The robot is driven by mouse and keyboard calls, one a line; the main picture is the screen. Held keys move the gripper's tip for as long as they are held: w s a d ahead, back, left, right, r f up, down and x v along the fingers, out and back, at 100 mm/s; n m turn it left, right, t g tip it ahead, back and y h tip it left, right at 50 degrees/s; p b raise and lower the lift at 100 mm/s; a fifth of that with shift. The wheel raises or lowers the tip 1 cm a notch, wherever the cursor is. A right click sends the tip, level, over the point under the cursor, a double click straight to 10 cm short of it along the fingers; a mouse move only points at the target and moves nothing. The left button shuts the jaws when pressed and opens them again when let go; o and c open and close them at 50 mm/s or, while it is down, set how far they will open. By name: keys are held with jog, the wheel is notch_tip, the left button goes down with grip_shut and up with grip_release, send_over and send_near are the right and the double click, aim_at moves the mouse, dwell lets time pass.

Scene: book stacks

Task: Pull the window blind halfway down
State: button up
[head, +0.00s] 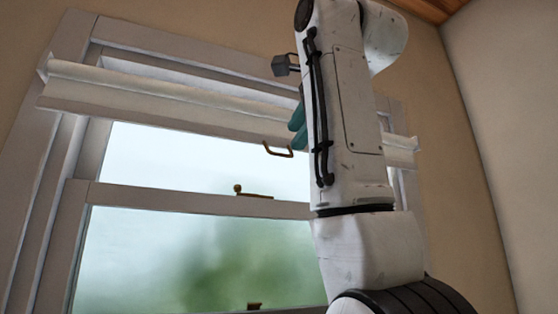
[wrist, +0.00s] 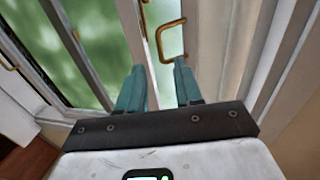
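The white blind (head: 150,98) is rolled up across the top of the window, with only a short strip hanging below the roll. A U-shaped brass handle (head: 277,151) hangs from its lower edge. My gripper (head: 297,124) is near the handle, to its upper right in the head view, partly hidden behind my arm. In the wrist view my gripper (wrist: 157,76) has its two teal fingers spread apart with nothing between them. The handle (wrist: 170,40) shows just beyond the fingertips, nearer the right finger, and looks apart from them.
The window's sash rail (head: 190,199) carries a brass latch (head: 250,192). Another brass fitting (head: 254,305) sits low on the window. The white frame (head: 45,215) borders the left side. A plain wall (head: 510,130) stands at the right.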

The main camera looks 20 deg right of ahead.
aim_at(283, 154)
jog(key=shift+p+x, duration=2.1)
jog(key=shift+x, duration=3.25)
jog(key=shift+c, duration=0.5)
grip_shut()
